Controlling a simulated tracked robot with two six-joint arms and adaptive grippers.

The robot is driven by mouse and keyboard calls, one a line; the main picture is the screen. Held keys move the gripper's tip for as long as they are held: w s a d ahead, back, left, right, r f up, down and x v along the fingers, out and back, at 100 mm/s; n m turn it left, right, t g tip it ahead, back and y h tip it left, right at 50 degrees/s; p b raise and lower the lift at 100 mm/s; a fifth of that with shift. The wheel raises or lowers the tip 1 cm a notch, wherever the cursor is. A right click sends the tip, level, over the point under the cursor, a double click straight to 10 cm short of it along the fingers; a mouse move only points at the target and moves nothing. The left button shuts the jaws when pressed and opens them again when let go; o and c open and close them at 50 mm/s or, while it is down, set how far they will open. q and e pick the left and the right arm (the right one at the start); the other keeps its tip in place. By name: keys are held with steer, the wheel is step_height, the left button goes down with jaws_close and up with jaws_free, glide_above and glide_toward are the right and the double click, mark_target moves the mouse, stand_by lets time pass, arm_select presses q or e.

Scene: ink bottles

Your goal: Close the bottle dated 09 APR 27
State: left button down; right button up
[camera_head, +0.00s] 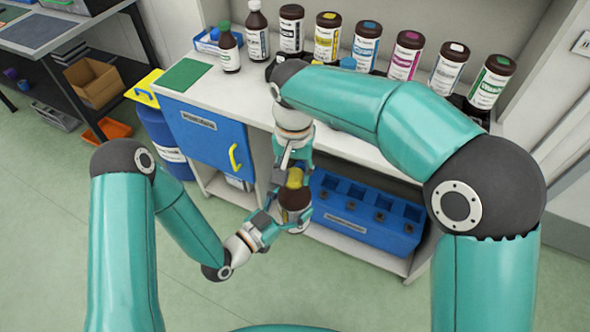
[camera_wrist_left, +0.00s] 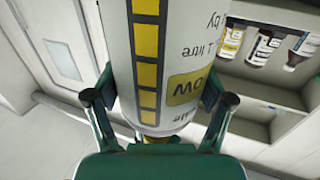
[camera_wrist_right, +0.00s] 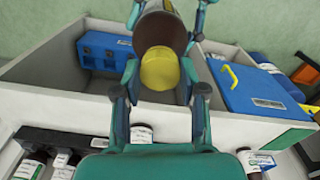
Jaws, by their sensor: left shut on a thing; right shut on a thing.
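A brown bottle (camera_head: 294,198) with a white label is held in the air in front of the bench. My left gripper (camera_wrist_left: 153,100) is shut around its body; the left wrist view shows yellow squares and upside-down lettering on the label (camera_wrist_left: 190,50). No date is readable. A yellow cap (camera_wrist_right: 160,68) is at the bottle's neck end, between the fingers of my right gripper (camera_wrist_right: 160,82), which is shut on it from above. The cap also shows in the head view (camera_head: 295,178). It lines up with the bottle, but I cannot tell whether it is seated.
Several brown bottles stand in a row at the back of the bench (camera_head: 340,145), among them a yellow-label one (camera_head: 327,38). A green mat (camera_head: 184,75) lies at its left. Below are a blue door with a yellow handle (camera_head: 210,137) and a blue rack (camera_head: 360,228).

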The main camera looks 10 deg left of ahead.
steer(key=m, duration=2.2)
steer(key=shift+w+m, duration=0.1)
steer(key=shift+m, duration=0.2)
steer(key=o, duration=0.7)
steer(key=shift+o, duration=0.2)
steer(key=shift+r, duration=2.2)
